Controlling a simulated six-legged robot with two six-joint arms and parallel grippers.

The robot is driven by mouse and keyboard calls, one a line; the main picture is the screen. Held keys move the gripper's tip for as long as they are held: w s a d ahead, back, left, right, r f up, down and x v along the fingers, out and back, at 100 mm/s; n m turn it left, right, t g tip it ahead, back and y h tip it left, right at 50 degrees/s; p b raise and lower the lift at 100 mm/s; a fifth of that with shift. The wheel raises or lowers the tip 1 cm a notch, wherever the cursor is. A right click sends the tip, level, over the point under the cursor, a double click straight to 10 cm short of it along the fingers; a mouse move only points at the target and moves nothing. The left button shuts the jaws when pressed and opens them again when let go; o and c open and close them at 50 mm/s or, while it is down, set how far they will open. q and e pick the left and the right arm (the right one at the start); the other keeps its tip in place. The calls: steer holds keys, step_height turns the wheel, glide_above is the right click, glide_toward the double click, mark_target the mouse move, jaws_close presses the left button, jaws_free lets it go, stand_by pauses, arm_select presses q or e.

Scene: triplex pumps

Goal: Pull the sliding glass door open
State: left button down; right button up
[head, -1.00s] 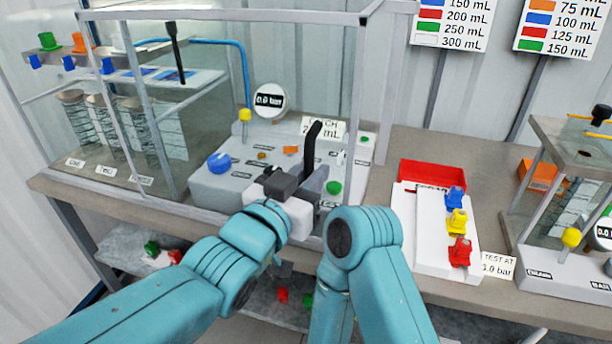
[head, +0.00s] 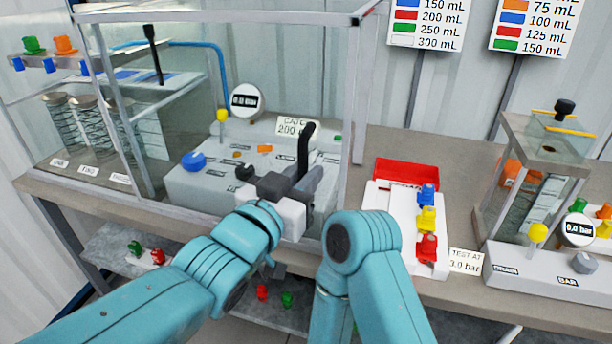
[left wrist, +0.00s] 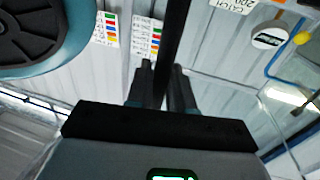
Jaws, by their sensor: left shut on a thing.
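The glass case (head: 165,207) stands on the bench at the left, with grey metal frame bars and clear panes. The sliding glass door's upright black handle (head: 304,152) shows at the front right of the case. My left gripper (head: 293,188) is at the lower part of this handle. In the left wrist view the fingers (left wrist: 162,88) are closed around the black handle bar (left wrist: 173,35), which runs up between them. The clear pane is hard to make out, so I cannot tell how far the door stands open. My right arm's bend shows, but its gripper does not.
Inside the case is a pale pump block with a blue knob (head: 193,161), a yellow knob and a gauge (head: 247,101). Right of the case are a red tray (head: 407,174) and a white rack with coloured valves (head: 427,220). A second pump unit (head: 545,262) stands at far right.

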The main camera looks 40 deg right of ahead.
arm_select(q)
steer(key=shift+w+a+r, duration=0.1)
steer(key=shift+r, duration=0.15)
steer(key=c, duration=1.2)
jaws_free()
steer(key=shift+f, duration=0.1)
steer(key=shift+a+f, duration=0.1)
steer(key=shift+s+a, duration=0.25)
steer(key=shift+a, duration=0.1)
steer(key=v, duration=1.5)
steer(key=shift+a+b, duration=0.25)
steer(key=shift+b, duration=0.15)
